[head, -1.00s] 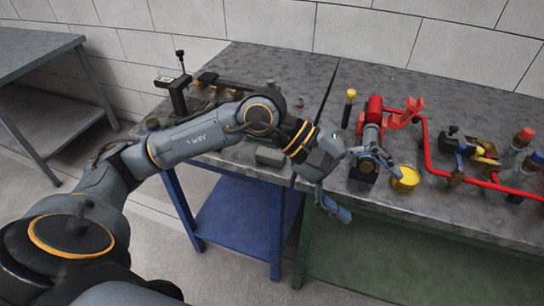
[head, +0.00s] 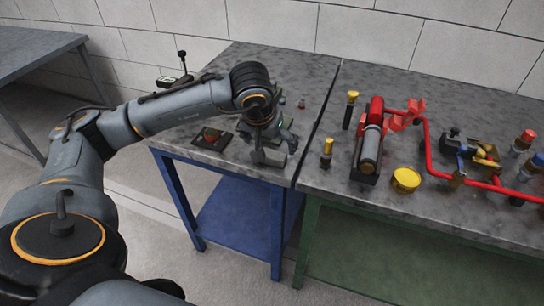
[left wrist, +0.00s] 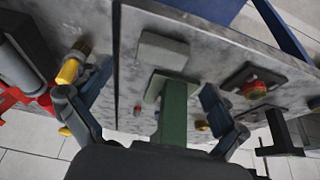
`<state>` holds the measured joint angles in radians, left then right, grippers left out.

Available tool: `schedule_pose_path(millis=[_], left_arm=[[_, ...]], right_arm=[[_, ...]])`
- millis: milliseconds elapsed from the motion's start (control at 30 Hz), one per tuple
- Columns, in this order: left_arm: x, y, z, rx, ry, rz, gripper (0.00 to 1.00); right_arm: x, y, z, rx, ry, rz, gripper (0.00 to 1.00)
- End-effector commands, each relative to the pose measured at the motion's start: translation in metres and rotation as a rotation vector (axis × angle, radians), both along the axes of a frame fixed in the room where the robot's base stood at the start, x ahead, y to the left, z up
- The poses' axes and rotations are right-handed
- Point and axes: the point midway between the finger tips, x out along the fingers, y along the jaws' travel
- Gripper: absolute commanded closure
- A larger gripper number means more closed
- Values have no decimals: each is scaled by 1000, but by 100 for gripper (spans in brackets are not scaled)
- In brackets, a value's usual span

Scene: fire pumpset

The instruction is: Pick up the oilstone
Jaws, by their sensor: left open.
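A flat grey block (head: 268,157), which looks like the oilstone, lies near the front edge of the left table. It also shows in the left wrist view (left wrist: 163,50), beyond my fingers. My left gripper (head: 274,132) is over the table just behind this block, pointing down. In the left wrist view my left gripper (left wrist: 138,96) has its fingers wide apart and holds nothing. My right gripper is out of view.
A yellow-topped tool (head: 327,152), a dark holder with a grey cylinder (head: 368,155), a yellow tin (head: 406,179) and red piping (head: 430,160) occupy the right table.

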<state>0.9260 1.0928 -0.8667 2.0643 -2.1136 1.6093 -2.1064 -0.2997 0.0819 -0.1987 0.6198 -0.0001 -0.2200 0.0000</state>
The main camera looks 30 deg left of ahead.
Motion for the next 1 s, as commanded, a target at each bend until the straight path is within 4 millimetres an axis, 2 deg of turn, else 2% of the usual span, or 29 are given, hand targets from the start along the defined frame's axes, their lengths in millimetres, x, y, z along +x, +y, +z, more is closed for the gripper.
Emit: schedule_pose_path(millis=[167, 400, 500, 767, 1000], left_arm=[[4, 2, -11, -1, 2, 1, 3], [14, 7, -44, -2, 3, 1, 3], [18, 7, -52, -2, 1, 1, 3], [19, 8, -55, -2, -1, 0, 3], [19, 8, -55, -2, -1, 0, 50]], right_arm=[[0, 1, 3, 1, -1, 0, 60], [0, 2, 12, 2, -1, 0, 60], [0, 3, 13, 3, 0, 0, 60], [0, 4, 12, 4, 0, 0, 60], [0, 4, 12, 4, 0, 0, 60]])
